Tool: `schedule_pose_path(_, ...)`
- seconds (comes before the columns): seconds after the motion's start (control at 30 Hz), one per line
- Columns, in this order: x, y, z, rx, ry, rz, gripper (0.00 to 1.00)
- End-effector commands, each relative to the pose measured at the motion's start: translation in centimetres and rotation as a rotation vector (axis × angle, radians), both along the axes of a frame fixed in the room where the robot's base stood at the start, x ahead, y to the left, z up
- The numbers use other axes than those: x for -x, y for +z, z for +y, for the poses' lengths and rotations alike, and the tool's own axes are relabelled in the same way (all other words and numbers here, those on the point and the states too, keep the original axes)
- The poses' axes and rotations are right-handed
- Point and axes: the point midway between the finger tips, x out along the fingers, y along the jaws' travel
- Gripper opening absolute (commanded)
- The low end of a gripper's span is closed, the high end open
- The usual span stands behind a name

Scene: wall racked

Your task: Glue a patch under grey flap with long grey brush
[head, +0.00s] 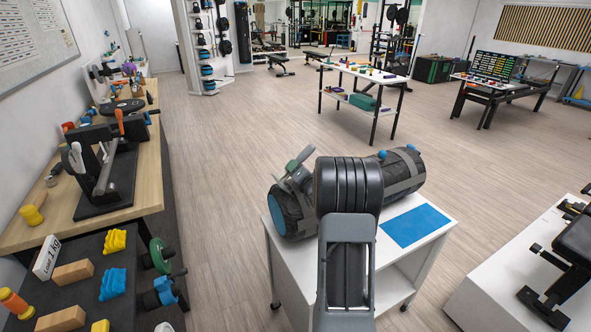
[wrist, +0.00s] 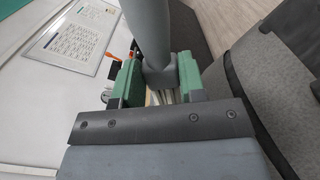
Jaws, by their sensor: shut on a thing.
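A dark cylindrical bag (head: 405,172) with lighter grey bands and blue bits at its ends lies on a white cart. My arm hides its middle. I cannot tell which grey band is the flap. My gripper (wrist: 158,80) has green jaws shut on a grey tool, which looks like the long grey brush (wrist: 152,30). Its thick grey shaft rises between the jaws; I cannot make out its bristles. In the head view the grey brush (head: 300,158) seems to show at the bag's left end. In the wrist view the bag (wrist: 275,85) curves close on the right. No patch can be made out.
A blue mat (head: 416,226) lies on the right part of the white cart (head: 437,213). A wooden bench (head: 50,205) with a black tool stand (head: 118,185) runs along the left wall. A dark table (head: 95,262) holds small coloured items. Open floor (head: 215,150) lies beyond the cart.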

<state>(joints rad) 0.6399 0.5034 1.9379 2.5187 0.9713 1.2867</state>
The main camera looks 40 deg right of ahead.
Motion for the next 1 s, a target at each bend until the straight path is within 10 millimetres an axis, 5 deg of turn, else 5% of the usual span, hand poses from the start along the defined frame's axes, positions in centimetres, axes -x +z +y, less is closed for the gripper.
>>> schedule_pose_path(1.0, 4.0, 0.9, 1.3, 0.0, -0.001, -0.002, 0.13)
